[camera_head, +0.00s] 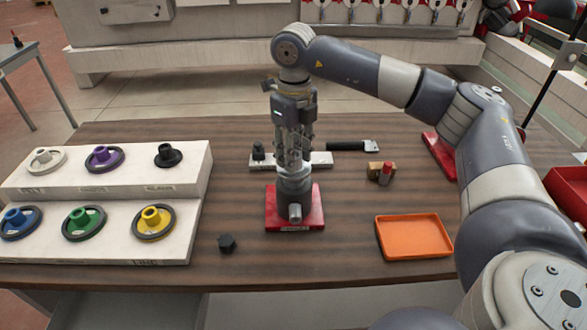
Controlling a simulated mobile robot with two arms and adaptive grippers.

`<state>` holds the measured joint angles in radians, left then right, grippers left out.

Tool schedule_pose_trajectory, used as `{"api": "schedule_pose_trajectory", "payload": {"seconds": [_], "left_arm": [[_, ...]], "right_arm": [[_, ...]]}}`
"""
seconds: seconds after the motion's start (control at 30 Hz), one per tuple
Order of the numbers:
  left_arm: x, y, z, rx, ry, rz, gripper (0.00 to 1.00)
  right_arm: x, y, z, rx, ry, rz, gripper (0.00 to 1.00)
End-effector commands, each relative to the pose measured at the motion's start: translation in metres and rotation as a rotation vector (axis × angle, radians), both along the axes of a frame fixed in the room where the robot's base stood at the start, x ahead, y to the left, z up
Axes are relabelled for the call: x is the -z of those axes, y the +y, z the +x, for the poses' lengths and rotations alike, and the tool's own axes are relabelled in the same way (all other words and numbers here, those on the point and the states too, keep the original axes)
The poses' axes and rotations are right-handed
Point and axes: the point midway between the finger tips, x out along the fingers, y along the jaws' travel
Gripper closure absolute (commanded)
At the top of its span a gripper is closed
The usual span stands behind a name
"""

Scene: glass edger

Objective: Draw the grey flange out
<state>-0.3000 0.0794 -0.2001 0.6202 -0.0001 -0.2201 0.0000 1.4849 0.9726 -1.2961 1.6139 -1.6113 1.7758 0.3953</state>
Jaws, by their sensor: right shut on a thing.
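My right gripper (293,165) points straight down over the middle of the table, shut on the top of the grey flange (293,190). The flange is a dark grey round piece standing upright over a red base block (310,219). A lighter grey stub (295,213) sticks out at the front of the block. The fingers and arm partly cover the flange, and I cannot tell how deep it sits in the block. My left gripper is not in view.
A stepped white rack (190,170) with several coloured flanged rings stands at left. A black hexagonal piece (227,243) lies front centre. An orange tray (413,237) lies at right. Behind the gripper are a white strip (322,160) and a black-handled tool (350,146).

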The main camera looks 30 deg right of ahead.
Motion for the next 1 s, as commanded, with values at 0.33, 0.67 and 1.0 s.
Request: {"api": "schedule_pose_trajectory", "payload": {"seconds": [0.33,0.67,1.0], "left_arm": [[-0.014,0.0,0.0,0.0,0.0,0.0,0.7],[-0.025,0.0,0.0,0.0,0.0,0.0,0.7],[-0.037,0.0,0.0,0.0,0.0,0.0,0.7]], "right_arm": [[-0.02,0.0,0.0,0.0,-0.001,0.0,1.0],[-0.037,0.0,0.0,0.0,-0.001,0.0,1.0],[-0.054,0.0,0.0,0.0,-0.002,0.0,1.0]]}}
